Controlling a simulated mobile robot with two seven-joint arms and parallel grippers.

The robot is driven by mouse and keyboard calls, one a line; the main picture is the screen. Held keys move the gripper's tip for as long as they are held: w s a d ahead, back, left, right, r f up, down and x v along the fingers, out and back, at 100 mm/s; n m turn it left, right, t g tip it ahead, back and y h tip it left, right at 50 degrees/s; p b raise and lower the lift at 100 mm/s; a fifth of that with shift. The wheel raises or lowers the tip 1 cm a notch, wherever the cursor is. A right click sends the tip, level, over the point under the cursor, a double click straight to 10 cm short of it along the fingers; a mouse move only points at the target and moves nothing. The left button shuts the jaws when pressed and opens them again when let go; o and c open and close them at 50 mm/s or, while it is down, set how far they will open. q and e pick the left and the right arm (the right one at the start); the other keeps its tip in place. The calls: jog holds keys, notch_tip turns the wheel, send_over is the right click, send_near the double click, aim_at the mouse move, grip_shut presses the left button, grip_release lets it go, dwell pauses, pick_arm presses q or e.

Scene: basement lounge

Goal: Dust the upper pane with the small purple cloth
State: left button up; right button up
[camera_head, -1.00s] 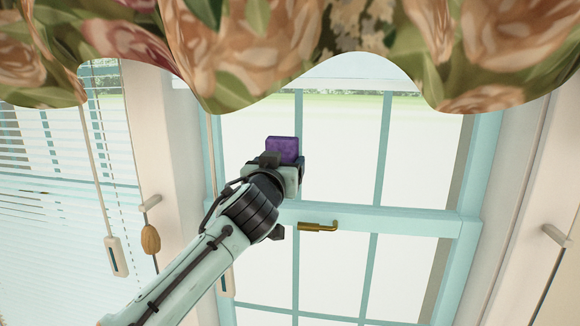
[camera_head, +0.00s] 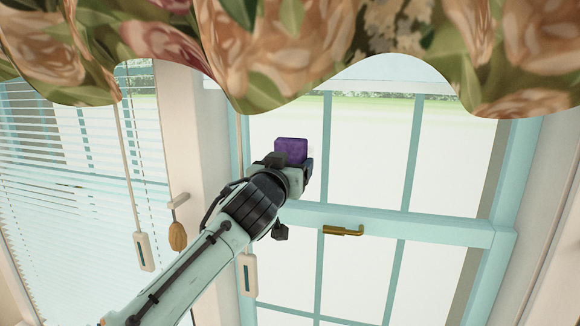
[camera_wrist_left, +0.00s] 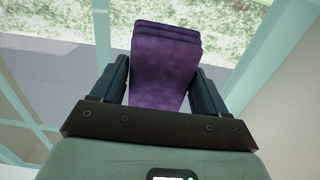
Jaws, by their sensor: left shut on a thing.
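The small purple cloth (camera_head: 291,151) is folded and held in my left gripper (camera_head: 290,164), in front of the upper pane (camera_head: 370,150) near its left side. In the left wrist view the cloth (camera_wrist_left: 164,65) stands up between the two dark fingers of my left gripper (camera_wrist_left: 162,85), which is shut on it. I cannot tell whether the cloth touches the glass. The top of the pane is hidden behind the flowered valance. My right gripper is not in view.
A flowered valance (camera_head: 300,50) hangs across the top. A brass latch (camera_head: 343,230) sits on the crossbar (camera_head: 440,229) below the upper pane. White blinds (camera_head: 80,190), a wooden pull (camera_head: 177,236) and cords with white weights (camera_head: 248,275) hang to the left.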

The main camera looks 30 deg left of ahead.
pick_arm(q)
jog(key=shift+b+v, duration=1.5)
jog(key=shift+v, duration=1.4)
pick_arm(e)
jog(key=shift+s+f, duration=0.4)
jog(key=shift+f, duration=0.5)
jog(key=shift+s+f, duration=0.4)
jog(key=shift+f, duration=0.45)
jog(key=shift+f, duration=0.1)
pick_arm(q)
jog(key=b+v, duration=0.1)
jog(key=v, duration=0.2)
jog(key=shift+b, duration=0.3)
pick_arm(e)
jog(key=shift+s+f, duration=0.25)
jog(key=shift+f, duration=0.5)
